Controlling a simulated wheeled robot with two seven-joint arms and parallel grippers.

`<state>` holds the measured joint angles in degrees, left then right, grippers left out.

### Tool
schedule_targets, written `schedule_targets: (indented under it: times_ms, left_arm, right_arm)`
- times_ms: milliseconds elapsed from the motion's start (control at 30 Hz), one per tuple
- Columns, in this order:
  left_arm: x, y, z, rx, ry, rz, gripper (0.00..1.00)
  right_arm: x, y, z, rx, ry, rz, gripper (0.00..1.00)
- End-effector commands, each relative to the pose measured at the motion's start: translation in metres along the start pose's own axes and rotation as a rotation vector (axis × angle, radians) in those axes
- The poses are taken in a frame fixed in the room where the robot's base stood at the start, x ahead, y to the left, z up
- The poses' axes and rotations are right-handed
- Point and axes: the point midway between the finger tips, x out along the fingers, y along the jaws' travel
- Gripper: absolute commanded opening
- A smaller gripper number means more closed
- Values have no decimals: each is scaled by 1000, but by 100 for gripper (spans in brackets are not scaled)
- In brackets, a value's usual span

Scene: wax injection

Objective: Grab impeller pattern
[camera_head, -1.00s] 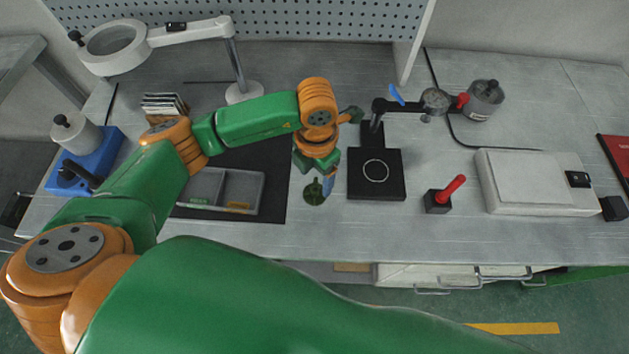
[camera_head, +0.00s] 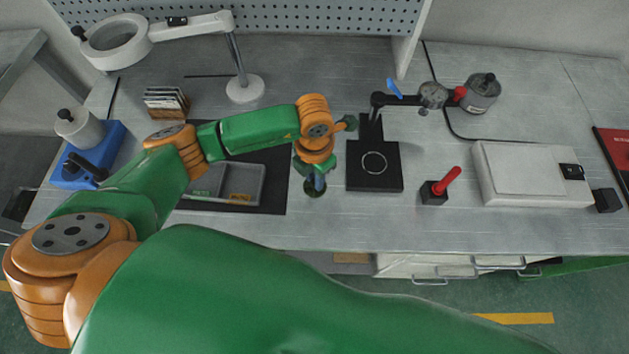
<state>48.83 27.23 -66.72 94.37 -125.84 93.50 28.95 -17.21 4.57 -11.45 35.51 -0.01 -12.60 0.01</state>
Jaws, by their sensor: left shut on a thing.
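The impeller pattern appears to be the small dark green round piece (camera_head: 315,193) on the bench, left of the black square plate. My left gripper (camera_head: 316,184) points down over it and is shut on it. The wrist and fingers hide much of the piece, and I cannot tell whether it is clear of the bench top. My right gripper is not in view.
A black stand with a dial gauge (camera_head: 433,95) and a square base (camera_head: 391,180) is just right of my gripper. A grey divided tray (camera_head: 259,186) lies left. A red-handled block (camera_head: 433,194) and a white case (camera_head: 533,174) stand farther right.

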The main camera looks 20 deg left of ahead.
Motion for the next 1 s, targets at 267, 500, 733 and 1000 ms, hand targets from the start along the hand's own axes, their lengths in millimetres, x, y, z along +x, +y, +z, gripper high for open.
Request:
schedule_targets:
  times_ms: [267,500,733,1000]
  left_arm:
    - [-10,-1,-2,1,8,-2,0]
    - [-64,-27,-17,11,-1,-1,0]
    - [-110,-80,-54,16,-1,4,0]
    - [-128,-115,-77,6,3,1,0]
  right_arm:
    - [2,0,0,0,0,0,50]
    - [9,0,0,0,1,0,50]
    - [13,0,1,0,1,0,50]
    - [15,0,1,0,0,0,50]
